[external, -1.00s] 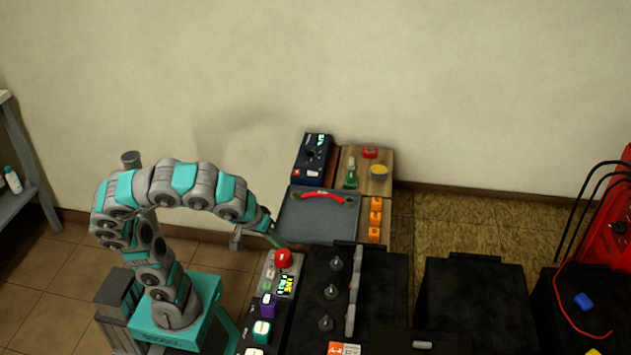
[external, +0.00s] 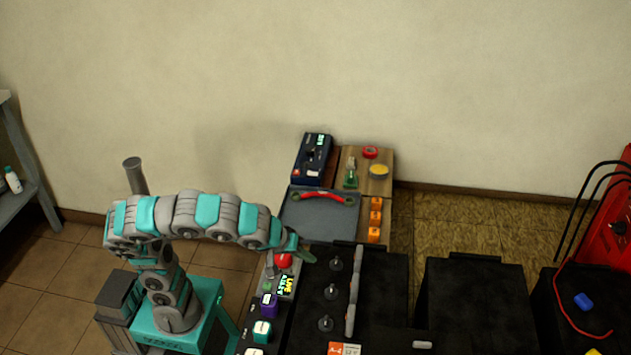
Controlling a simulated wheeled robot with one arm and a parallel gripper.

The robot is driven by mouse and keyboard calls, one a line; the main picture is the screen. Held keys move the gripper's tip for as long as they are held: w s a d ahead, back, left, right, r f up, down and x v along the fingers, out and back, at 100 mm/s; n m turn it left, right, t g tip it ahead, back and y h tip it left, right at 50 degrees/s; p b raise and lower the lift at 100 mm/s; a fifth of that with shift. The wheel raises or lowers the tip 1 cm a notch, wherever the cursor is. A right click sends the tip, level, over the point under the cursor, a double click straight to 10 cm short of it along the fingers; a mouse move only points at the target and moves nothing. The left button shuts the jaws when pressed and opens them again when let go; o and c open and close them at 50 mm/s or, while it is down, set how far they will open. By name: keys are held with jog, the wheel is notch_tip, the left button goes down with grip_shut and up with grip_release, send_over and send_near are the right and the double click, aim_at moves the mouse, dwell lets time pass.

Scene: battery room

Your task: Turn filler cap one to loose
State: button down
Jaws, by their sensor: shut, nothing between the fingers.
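Three dark filler caps with pointed tops stand in a row on the black battery (external: 380,285): a far cap (external: 336,263), a middle cap (external: 331,291) and a near cap (external: 326,323). I cannot read which is numbered one. My gripper (external: 308,257) is small in the picture, shut and empty. It appears above the battery's far left part, left of the far cap and apart from it. My arm reaches over from the left.
A red button (external: 284,260), partly behind my arm, and a lit display (external: 287,285) sit on the panel left of the battery. A grey tray (external: 320,222) with a red-handled strap lies behind. A grey bar (external: 353,290) runs right of the caps.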

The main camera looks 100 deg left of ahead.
aim_at(333, 267)
jog(key=shift+w+a+f, duration=0.1)
jog(key=shift+w+f, duration=0.15)
jog(key=shift+w, duration=0.4)
jog(key=shift+w+a+f, duration=0.1)
jog(key=shift+w+f, duration=0.1)
jog(key=shift+w, duration=1.4)
jog(key=shift+w+d+n+g+y+p, duration=0.2)
jog(key=shift+n+g+y, duration=0.1)
jog(key=shift+n, duration=0.35)
jog(key=shift+w+d+n+g+y+p, duration=0.1)
jog(key=shift+d+n+g+y, duration=0.15)
jog(key=shift+n, duration=0.4)
jog(key=shift+n+g, duration=0.25)
jog(key=shift+n, duration=0.05)
jog(key=shift+w+d, duration=0.2)
jog(key=shift+w, duration=0.1)
jog(key=shift+w+d, duration=0.3)
jog(key=shift+w, duration=0.5)
jog(key=shift+w+a, duration=0.1)
jog(key=shift+w, duration=0.6)
